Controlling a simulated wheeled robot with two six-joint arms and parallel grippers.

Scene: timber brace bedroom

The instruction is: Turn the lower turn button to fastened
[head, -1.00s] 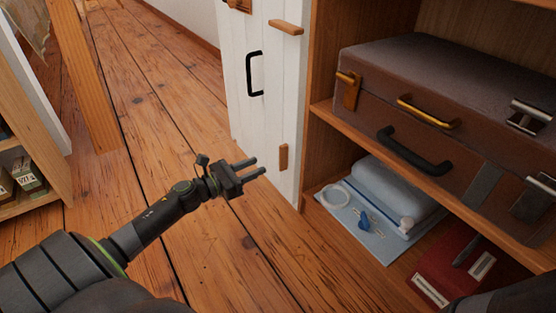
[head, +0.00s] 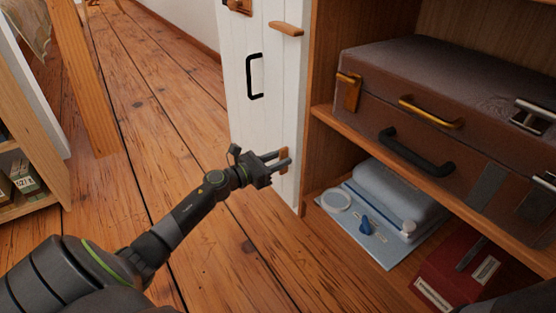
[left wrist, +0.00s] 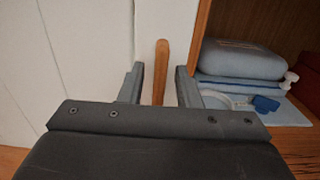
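The lower turn button (head: 284,153) is a small upright wooden bar near the bottom of the white door (head: 267,120). It stands vertical, close to the door's right edge. My left gripper (head: 283,158) is open in front of it, with fingers pointing at the door. In the left wrist view the button (left wrist: 161,72) stands upright between the two spread fingers, with a gap on each side. Its lower end is hidden behind the gripper body. The upper turn button (head: 286,28) lies nearly horizontal, higher on the door. My right gripper is out of view.
A black door handle (head: 254,76) sits between the two buttons. Right of the door, the open cupboard holds a brown suitcase (head: 425,105) on its shelf (head: 345,124), with a folded blue bundle (head: 390,187) and red box (head: 462,272) below. The wooden floor (head: 150,120) on the left is clear.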

